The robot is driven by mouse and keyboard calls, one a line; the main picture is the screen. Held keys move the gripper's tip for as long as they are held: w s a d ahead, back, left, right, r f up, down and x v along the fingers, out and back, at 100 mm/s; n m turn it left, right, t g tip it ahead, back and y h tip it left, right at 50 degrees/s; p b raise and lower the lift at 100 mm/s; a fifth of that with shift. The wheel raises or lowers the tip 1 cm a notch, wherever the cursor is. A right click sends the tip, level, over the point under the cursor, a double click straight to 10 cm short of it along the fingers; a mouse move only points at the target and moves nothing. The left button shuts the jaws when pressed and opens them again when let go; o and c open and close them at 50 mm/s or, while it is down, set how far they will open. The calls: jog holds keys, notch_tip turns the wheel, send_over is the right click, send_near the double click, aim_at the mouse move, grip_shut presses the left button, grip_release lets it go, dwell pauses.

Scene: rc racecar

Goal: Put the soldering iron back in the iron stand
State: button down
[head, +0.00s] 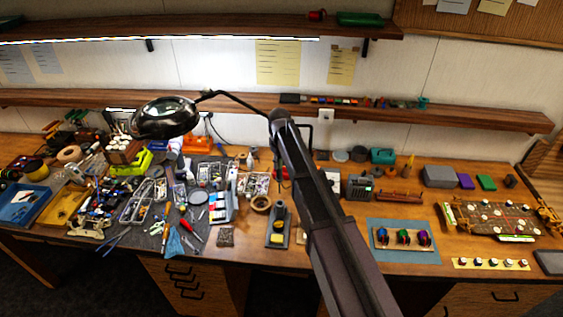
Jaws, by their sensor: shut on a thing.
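What looks like the iron stand (279,213) is on the front part of the bench, just left of my arm. It has a dark base with a yellow pad at its front and an upright holder behind. My arm rises from the bottom right to the middle of the head view and covers part of the bench. My gripper is hidden, and I cannot make out the soldering iron. A small red piece shows at the arm's left edge; I cannot tell what it is.
A tape roll (261,203) lies near the stand. A grey box with a small green display (358,186) is right of my arm. A blue mat (404,253) with coloured parts lies further right. Shelves run above.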

aim_at(280, 170)
jog(key=shift+w+f, duration=0.1)
jog(key=shift+f, duration=0.1)
jog(key=shift+f+b, duration=1.95)
jog(key=shift+b, duration=0.15)
jog(key=shift+f+b, duration=4.65)
dwell(0.5)
jog(key=shift+c, duration=2)
grip_release()
